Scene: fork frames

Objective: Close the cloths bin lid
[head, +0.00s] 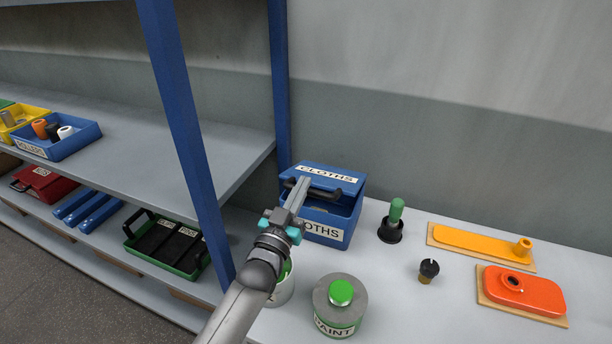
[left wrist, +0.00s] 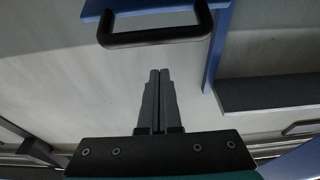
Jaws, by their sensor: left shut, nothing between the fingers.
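The blue cloths bin (head: 347,224) stands on the grey bench against the wall, its front label partly covered by my left gripper. Its blue lid (head: 347,170), labelled CLOTHS, is raised at the front, with a dark gap between it and the bin's front wall. A black bar handle (head: 349,193) sits at the lid's front edge; it also shows in the left wrist view (left wrist: 155,38). My left gripper (head: 304,181) is shut and empty in front of the lid, by the handle. My right gripper is not in view.
A paint tin (head: 341,312) and a partly hidden pot (head: 283,289) stand in front of the bin, close to my left arm. A blue shelf post (head: 187,130) rises at left. A green-handled tool (head: 391,224) stands right of the bin.

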